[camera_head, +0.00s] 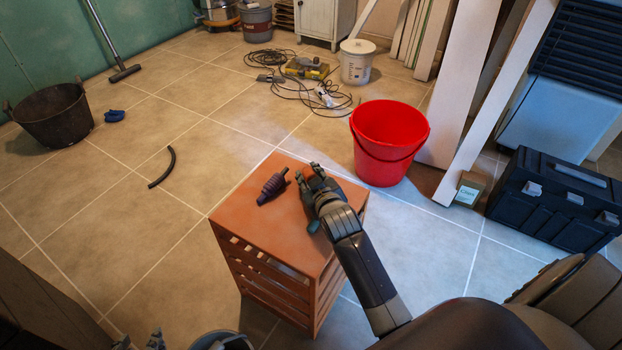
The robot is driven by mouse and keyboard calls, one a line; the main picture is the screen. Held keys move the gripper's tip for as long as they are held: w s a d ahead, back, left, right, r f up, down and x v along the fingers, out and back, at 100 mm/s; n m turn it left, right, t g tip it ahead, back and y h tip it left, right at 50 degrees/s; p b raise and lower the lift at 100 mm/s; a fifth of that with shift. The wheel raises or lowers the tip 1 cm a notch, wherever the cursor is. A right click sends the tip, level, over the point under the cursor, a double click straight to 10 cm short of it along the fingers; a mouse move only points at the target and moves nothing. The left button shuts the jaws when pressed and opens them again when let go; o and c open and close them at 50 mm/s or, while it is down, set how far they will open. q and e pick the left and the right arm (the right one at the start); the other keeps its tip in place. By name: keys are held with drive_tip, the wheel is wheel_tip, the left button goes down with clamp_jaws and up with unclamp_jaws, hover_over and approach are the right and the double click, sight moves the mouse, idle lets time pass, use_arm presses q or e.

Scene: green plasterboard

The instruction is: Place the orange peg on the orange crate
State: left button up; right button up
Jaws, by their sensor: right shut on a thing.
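The orange crate (240,215) stands on the tiled floor in the middle of the view, with a flat top and slatted sides. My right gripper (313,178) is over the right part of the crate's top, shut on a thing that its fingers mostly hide. An orange patch shows at the fingers, in keeping with the orange peg, but it blends with the crate top. I cannot tell whether it touches the crate. Tips that look like my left gripper (138,341) barely show at the bottom edge, and their opening is unclear.
A dark purple ridged object (272,187) lies on the crate top, left of my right gripper. A red bucket (388,143) stands behind the crate, and a dark toolbox (556,200) at the right.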

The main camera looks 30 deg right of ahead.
use_arm(q)
drive_tip(key=shift+w+r, duration=0.15)
drive_tip(key=shift+w, duration=0.05)
drive_tip(key=shift+d, duration=0.1)
use_arm(e)
drive_tip(key=shift+f, duration=0.1)
drive_tip(key=o, duration=1)
drive_tip(key=shift+s, duration=0.15)
drive_tip(key=p+v, duration=0.2)
drive_tip(key=v, duration=0.4)
drive_tip(key=shift+a+r, duration=0.1)
drive_tip(key=shift+r, duration=0.15)
drive_tip(key=p+v, duration=0.1)
drive_tip(key=v, duration=0.3)
drive_tip(key=shift+s, duration=0.2)
use_arm(q)
drive_tip(key=s+a+f+g, duration=0.1)
drive_tip(key=s+g, duration=0.1)
drive_tip(key=s, duration=0.3)
drive_tip(key=s+a+f+g+y, duration=0.1)
drive_tip(key=s+a+g, duration=0.1)
drive_tip(key=s, duration=0.3)
drive_tip(key=shift+s+a+f+g, duration=0.2)
drive_tip(key=shift+f+g, duration=0.2)
drive_tip(key=shift+g, duration=0.2)
use_arm(e)
drive_tip(key=shift+s+a+r, duration=0.1)
drive_tip(key=shift+s+r, duration=0.1)
drive_tip(key=shift+s, duration=0.4)
